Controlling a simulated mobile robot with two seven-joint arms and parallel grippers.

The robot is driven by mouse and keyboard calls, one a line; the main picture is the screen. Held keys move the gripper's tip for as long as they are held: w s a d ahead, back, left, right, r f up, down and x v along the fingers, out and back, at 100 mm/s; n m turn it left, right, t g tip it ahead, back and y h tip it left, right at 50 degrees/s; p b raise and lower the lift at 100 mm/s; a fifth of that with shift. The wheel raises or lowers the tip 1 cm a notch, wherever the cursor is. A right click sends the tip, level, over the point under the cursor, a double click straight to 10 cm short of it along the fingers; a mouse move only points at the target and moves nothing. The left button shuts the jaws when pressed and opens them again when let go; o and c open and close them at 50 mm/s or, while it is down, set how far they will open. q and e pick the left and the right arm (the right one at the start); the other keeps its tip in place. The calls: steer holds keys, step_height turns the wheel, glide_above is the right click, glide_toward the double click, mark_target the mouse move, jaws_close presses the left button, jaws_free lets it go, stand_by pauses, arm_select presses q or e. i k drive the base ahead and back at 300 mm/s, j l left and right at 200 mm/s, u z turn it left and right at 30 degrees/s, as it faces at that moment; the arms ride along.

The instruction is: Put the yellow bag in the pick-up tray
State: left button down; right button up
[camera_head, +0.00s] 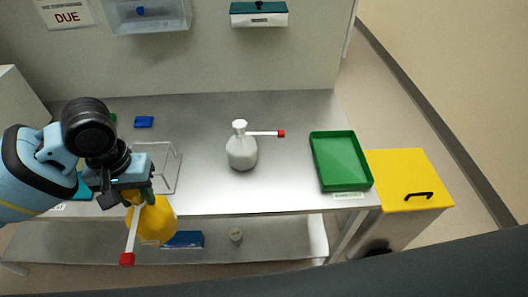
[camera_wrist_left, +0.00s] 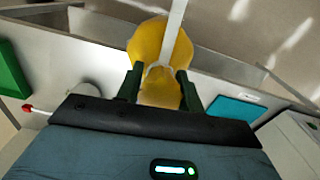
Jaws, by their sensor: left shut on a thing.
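My left gripper (camera_head: 137,192) is shut on the yellow bag (camera_head: 157,222), a rounded yellow bag with a white, red-ended strip hanging from it. It holds the bag in front of the table's near edge, at the left. In the left wrist view the yellow bag (camera_wrist_left: 146,42) sits between the two dark green fingers of the gripper (camera_wrist_left: 160,88). A green tray (camera_head: 342,162) with a label on its front lies empty at the table's right end, far right of the bag. I cannot tell whether it is the pick-up tray. My right gripper is not in view.
A white bottle-shaped bag (camera_head: 241,152) with a red-ended strip stands mid-table, between my left gripper and the green tray. A clear box (camera_head: 165,168) stands beside my gripper. A small blue item (camera_head: 144,122) lies behind. A yellow-lidded bin (camera_head: 408,175) stands right of the table.

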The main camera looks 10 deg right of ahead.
mark_target(336, 154)
steer(key=l, duration=0.45)
steer(key=i+l+z, duration=0.1)
steer(key=l, duration=0.3)
steer(key=i+l, duration=0.1)
steer(key=l, duration=0.3)
steer(key=i+l, duration=0.1)
steer(key=l, duration=0.35)
steer(key=i+l+z, duration=0.1)
steer(key=l, duration=0.3)
steer(key=i+l, duration=0.1)
steer(key=l, duration=0.35)
steer(key=k+z, duration=0.05)
